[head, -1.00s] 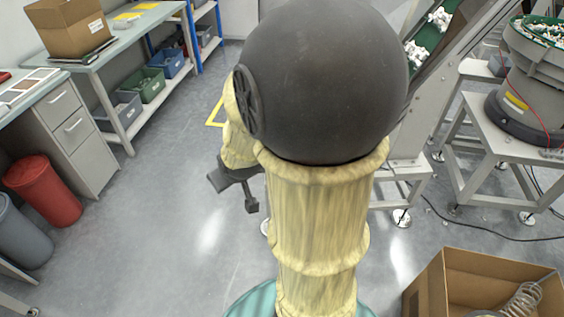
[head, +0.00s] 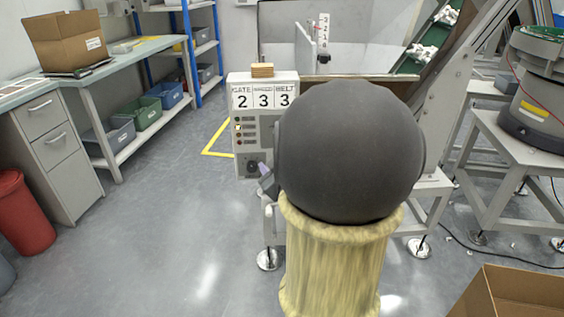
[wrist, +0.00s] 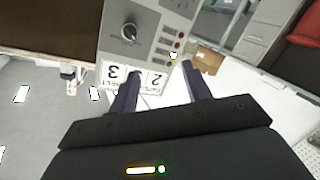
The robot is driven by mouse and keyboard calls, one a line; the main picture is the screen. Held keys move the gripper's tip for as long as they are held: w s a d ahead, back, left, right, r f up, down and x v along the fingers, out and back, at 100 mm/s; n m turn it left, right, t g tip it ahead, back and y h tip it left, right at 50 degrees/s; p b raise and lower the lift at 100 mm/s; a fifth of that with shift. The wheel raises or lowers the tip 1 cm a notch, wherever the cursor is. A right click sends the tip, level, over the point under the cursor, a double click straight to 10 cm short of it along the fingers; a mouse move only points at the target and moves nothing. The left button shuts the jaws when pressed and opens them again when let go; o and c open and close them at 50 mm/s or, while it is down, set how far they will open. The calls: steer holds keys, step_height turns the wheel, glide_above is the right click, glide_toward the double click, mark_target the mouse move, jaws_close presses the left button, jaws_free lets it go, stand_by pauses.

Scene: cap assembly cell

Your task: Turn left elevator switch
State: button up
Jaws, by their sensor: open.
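A grey control box (head: 240,105) with GATE and BELT number cards stands behind my arm in the head view. A dark round switch (head: 252,165) sits low on its left front. In the wrist view the box (wrist: 160,12) appears upside down, with a black knob (wrist: 129,32) bearing a light mark on its face. I cannot tell whether these are the same switch. My gripper (wrist: 161,69) is open and empty, its dark fingers spread before the box, apart from the knob. In the head view, a finger shows beside the low switch; my arm hides the box's right part.
Small indicators (wrist: 178,45) line the panel beside the knob. A wooden block (head: 262,70) lies on the box. A steel hopper (head: 360,35) stands behind. An open cardboard box (head: 515,295) is at lower right.

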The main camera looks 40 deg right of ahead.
steer(key=s+d+f+n+t+h+b, duration=0.1)
steer(key=s+d+f+n+t+b, duration=0.2)
steer(key=b, duration=1.1)
step_height(320, 180, down, 4)
steer(key=s+d+t, duration=0.2)
steer(key=shift+s+f+h, duration=0.25)
steer(key=shift+s+h, duration=0.05)
steer(key=shift+w+r+p, duration=0.15)
steer(key=shift+p, duration=0.3)
steer(key=p+x, duration=0.2)
steer(key=p, duration=0.4)
steer(key=shift+d+r+p, duration=0.1)
steer(key=shift+p, duration=0.25)
steer(key=p, duration=0.2)
steer(key=shift+w+r+p, duration=0.1)
steer(key=shift+w+p, duration=0.15)
steer(key=shift+p, duration=0.05)
steer(key=p+x, duration=0.8)
steer(key=x, duration=0.6)
steer(key=shift+w+p, duration=0.3)
